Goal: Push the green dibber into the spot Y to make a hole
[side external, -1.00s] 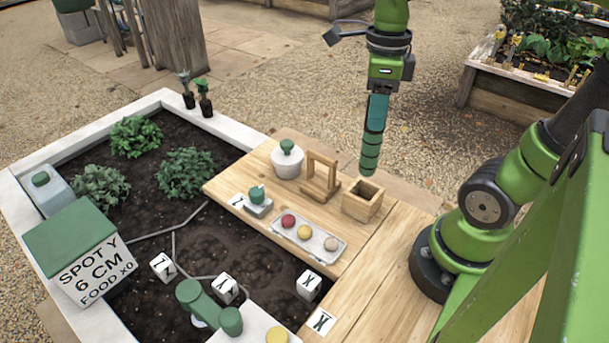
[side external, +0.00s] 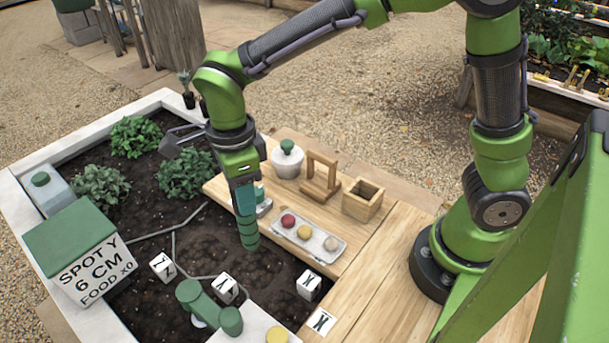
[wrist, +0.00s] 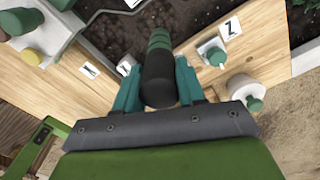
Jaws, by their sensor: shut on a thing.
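My gripper (side external: 244,198) is shut on the green dibber (side external: 249,236), which points down over the dark soil (side external: 205,245). In the wrist view the dibber (wrist: 160,62), with its dark upper part and green banded lower part, sits between the teal fingers. I cannot tell for certain whether its tip is clear of the soil. White marker cubes stand on the soil: one at left (side external: 162,266), a middle one that looks like Y (side external: 226,288), and an X cube (side external: 309,284).
A wooden board holds a tray of coloured balls (side external: 333,258), an empty square wooden holder (side external: 362,199), a wooden frame (side external: 319,190) and a white lidded pot (side external: 287,160). A green tool (side external: 198,302) is near the front. Leafy plants (side external: 187,174) grow behind.

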